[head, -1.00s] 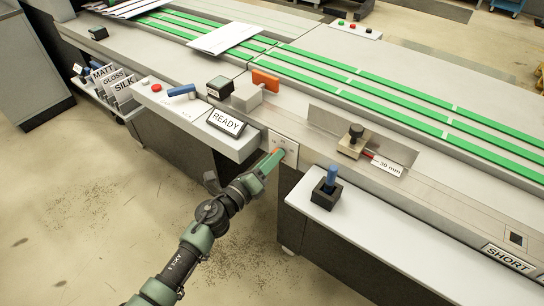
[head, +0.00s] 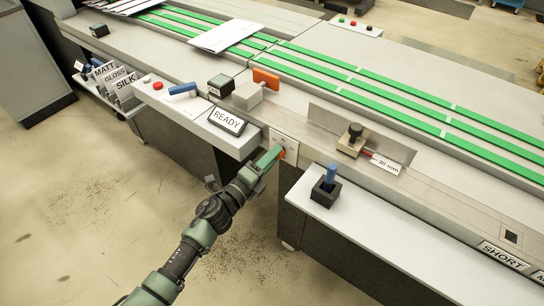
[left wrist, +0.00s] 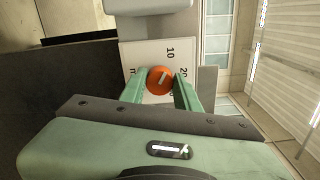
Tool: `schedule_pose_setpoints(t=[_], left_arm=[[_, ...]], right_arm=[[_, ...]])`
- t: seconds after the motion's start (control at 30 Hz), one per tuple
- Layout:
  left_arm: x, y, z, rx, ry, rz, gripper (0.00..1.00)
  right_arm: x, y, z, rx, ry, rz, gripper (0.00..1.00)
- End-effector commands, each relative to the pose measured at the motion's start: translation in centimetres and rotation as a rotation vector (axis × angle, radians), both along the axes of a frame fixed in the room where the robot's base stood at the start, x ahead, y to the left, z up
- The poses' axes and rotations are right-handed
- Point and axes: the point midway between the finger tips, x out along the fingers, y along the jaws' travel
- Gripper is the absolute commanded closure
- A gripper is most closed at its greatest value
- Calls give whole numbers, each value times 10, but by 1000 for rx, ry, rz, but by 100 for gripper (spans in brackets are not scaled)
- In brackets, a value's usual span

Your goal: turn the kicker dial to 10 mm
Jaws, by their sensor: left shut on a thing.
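The orange kicker dial (left wrist: 161,80) sits on a white scale plate (left wrist: 148,56) marked 10 and 20, with other marks partly hidden by my fingers. A short white line on the dial tilts toward the upper right in the left wrist view, roughly toward the 10 side; its exact reading is unclear. My left gripper (left wrist: 160,88) has its green fingers on both sides of the dial, shut on it. In the head view this gripper (head: 272,158) meets the plate (head: 284,142) on the machine's front face. My right gripper is not in view.
A READY display (head: 227,121) stands on the ledge left of the plate. A blue-handled lever in a black block (head: 326,190) stands on the shelf at right. A dark gap lies between the two cabinets below the dial.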

Motion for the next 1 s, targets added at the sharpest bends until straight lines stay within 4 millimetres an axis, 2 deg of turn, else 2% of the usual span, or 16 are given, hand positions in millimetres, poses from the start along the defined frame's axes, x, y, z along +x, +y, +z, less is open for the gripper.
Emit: schedule_pose_setpoints(t=[0.23,0.27,0.33,0.7,1.0], left_arm=[[0,1,-1,-2,4,1,100],[0,1,-1,-2,4,1,66],[0,1,-1,-2,4,1,47],[-3,3,-1,0,1,1,47],[-41,31,-3,1,4,2,47]], right_arm=[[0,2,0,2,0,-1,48],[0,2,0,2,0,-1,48],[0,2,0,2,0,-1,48],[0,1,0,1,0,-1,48],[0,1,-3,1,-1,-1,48]])
